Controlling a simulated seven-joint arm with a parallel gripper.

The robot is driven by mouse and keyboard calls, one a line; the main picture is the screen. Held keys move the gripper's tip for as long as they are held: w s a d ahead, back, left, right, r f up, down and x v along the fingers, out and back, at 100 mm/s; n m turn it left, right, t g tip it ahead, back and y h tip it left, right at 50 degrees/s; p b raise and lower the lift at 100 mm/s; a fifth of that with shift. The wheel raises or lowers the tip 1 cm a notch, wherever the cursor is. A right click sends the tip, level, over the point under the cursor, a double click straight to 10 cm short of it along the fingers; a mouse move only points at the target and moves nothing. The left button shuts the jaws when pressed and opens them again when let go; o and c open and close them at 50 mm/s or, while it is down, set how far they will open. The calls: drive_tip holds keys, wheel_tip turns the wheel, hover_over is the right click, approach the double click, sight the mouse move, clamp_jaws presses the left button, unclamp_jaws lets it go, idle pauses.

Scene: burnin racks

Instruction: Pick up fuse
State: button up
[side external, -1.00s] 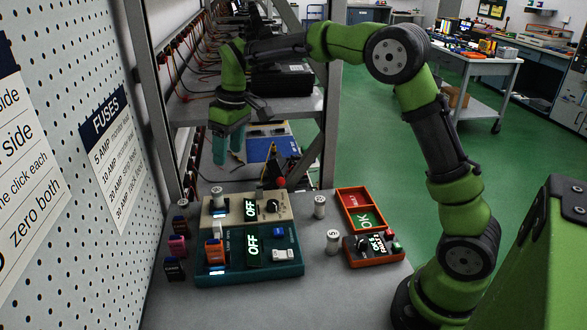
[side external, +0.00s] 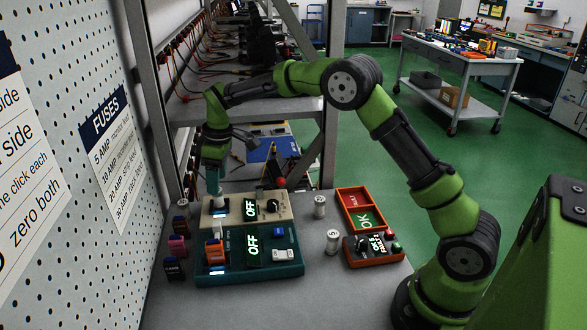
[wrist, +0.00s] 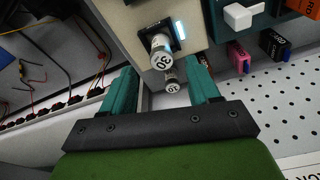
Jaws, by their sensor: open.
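A white cylindrical fuse marked 30 (wrist: 160,54) stands in a dark holder on the beige unit (side external: 237,208). My gripper (side external: 214,184) is open and points down over the left part of that unit. In the wrist view the two teal fingers (wrist: 162,78) are apart with nothing held. The fuse marked 30 lies just beyond the gap between them. A second small white labelled cylinder (wrist: 171,80) shows below it. Two more white fuses stand on the bench, one (side external: 320,206) right of the beige unit and one marked 5 (side external: 333,241) nearer.
A teal unit (side external: 292,270) reading OFF stands in front of the beige unit, also reading OFF. Right of them are a red tray (side external: 345,206) with an OK panel and an orange unit (side external: 375,260). Small pink (side external: 178,245) and dark blocks line the left by the pegboard.

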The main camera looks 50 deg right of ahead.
sight(218, 199)
drive_tip(key=f, duration=0.5)
drive_tip(key=shift+w+a+f, duration=0.15)
drive_tip(key=shift+a+f, duration=0.1)
drive_tip(key=shift+f, duration=0.15)
clamp_jaws()
